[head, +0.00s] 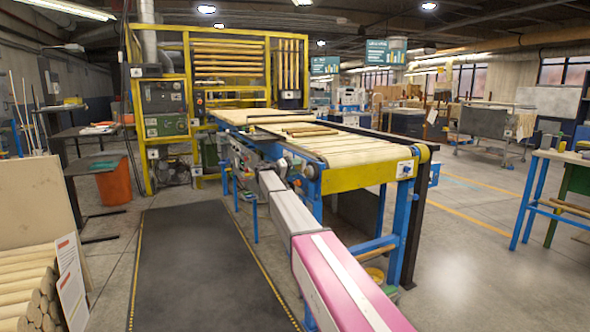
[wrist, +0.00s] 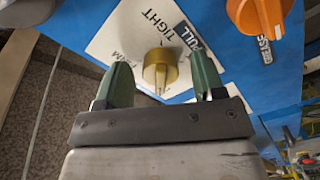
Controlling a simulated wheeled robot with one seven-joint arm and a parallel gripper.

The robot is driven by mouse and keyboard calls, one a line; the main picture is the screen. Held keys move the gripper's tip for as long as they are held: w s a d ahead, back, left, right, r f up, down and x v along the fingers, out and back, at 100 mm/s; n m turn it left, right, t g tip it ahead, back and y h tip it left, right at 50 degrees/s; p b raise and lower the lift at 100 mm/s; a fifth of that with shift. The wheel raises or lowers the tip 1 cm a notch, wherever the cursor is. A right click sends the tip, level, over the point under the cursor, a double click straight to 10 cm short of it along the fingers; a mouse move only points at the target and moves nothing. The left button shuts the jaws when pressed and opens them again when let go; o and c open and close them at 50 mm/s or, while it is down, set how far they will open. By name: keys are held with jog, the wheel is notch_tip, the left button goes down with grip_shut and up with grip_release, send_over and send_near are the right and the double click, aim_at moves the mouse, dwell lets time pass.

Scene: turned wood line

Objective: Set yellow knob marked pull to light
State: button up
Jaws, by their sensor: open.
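The yellow knob (wrist: 158,68) shows in the wrist view on a white dial plate (wrist: 115,40) fixed to a blue panel. A black tag reading PULL (wrist: 194,38) is beside it. TIGHT is printed above the knob and FIRM to its left. The knob's pale pointer is turned towards the bottom of the picture, towards my gripper. Any mark there is hidden or too faint to read. My gripper (wrist: 161,79) is open, with one green finger on each side of the knob and visible gaps. In the head view I cannot make out the knob.
An orange knob (wrist: 260,14) with its own black tag sits close by at the upper right of the wrist view. In the head view, a blue-framed conveyor (head: 358,178) stands beside my arm. A dark floor mat (head: 195,265) lies clear to the left.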

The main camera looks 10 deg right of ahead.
jog(key=v, duration=1)
jog(key=shift+s+a, duration=0.15)
jog(key=shift+a, duration=0.25)
jog(key=s+d+f+n+g+y, duration=0.15)
jog(key=s+d+f+y, duration=0.35)
jog(key=s+f, duration=0.75)
jog(key=s+d+f+n+g+y, duration=0.1)
jog(key=s+d+f+g+y, duration=0.15)
jog(key=s+d+f, duration=0.75)
jog(key=s+a+f+y, duration=0.1)
jog(key=s+f+y, duration=0.2)
jog(key=s, duration=0.7)
jog(key=s+a+f+g+y, duration=0.1)
jog(key=s+f, duration=0.4)
jog(key=s, duration=0.5)
jog(key=s+a+f+y, duration=0.2)
jog(key=s+f+y, duration=0.2)
jog(key=s, duration=0.7)
jog(key=shift+a+f+g+y, duration=0.2)
jog(key=shift+a+g+y, duration=0.15)
jog(key=shift+y, duration=0.5)
